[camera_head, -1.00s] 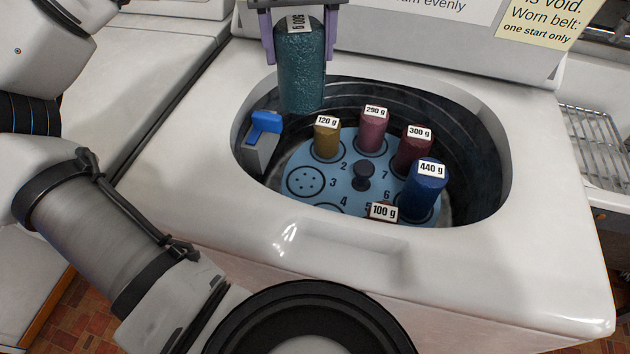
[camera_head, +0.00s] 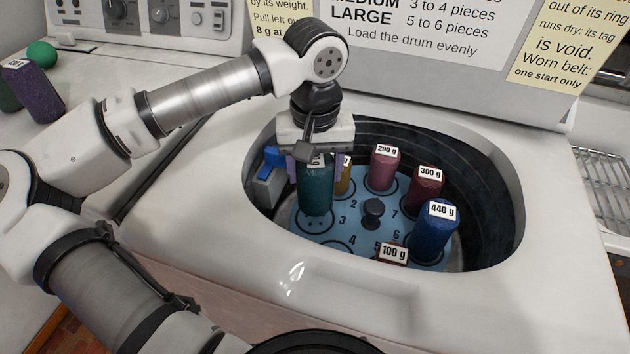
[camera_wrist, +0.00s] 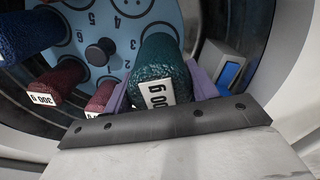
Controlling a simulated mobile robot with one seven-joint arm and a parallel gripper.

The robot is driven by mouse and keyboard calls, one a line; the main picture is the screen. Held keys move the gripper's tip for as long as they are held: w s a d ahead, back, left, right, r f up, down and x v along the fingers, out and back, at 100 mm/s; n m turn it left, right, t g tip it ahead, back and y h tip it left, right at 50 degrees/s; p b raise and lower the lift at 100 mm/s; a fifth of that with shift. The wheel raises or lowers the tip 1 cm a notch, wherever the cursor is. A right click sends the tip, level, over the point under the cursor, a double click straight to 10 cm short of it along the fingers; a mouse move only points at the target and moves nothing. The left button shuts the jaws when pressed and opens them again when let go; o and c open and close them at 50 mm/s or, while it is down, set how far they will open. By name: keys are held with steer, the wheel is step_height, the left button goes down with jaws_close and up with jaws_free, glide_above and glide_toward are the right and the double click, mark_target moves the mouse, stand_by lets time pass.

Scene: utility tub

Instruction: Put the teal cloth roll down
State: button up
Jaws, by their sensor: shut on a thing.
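The teal cloth roll (camera_head: 315,190) is held upright in my gripper (camera_head: 314,164), inside the tub. Its lower end is over the dotted ring beside the number 3 on the blue plate (camera_head: 343,228); I cannot tell whether it touches. In the wrist view the teal roll (camera_wrist: 158,62) sits between the two purple fingers of my gripper (camera_wrist: 160,90), its white tag facing the camera. The fingers are shut on its top end.
Pink (camera_head: 384,168), dark red (camera_head: 425,187) and blue (camera_head: 434,232) rolls stand around the plate's dark centre knob (camera_head: 372,212). A mustard roll (camera_head: 343,178) is partly hidden behind my gripper. A roll tagged 100 g (camera_head: 393,254) is at the front. A blue-topped grey block (camera_head: 270,178) is left.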

steer(key=shift+f, duration=1.95)
steer(key=shift+f, duration=0.1)
steer(key=o, duration=1.3)
steer(key=shift+o, duration=0.2)
step_height(320, 180, up, 12)
steer(key=shift+r, duration=0.15)
steer(key=shift+c, duration=0.3)
